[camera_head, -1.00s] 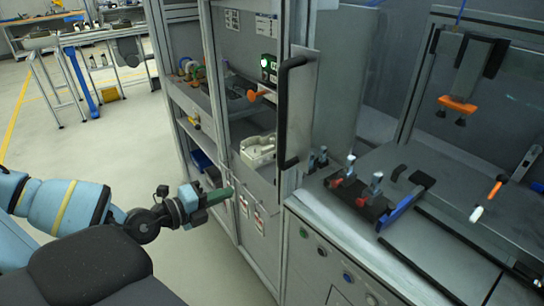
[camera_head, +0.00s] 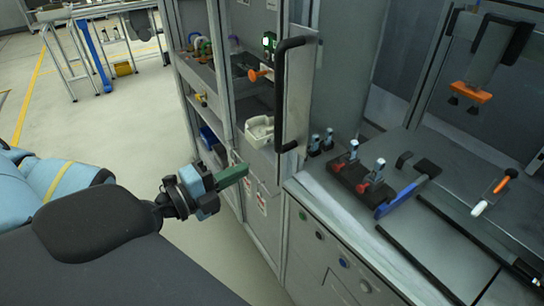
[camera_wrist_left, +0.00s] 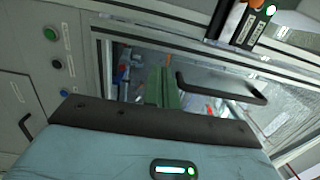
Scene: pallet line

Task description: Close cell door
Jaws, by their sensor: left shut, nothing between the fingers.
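The cell door's upright grey panel edge (camera_head: 299,98) stands near the middle of the head view. A long black handle (camera_head: 279,100) is fixed to it, and the handle also shows in the left wrist view (camera_wrist_left: 222,91). I cannot tell exactly how far open the door is. My left gripper (camera_head: 246,172) has green fingers, is shut and empty, and is lower left of the handle, apart from it. In the left wrist view its fingers (camera_wrist_left: 163,88) point toward the cell, left of the handle. My right gripper is not in view.
A worktop (camera_head: 330,205) with red-based clamps (camera_head: 360,172) and a blue-handled tool (camera_head: 400,197) lies right of the door. Shelves with a white tray (camera_head: 259,131) stand behind the frame. Open floor (camera_head: 110,135) lies to the left.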

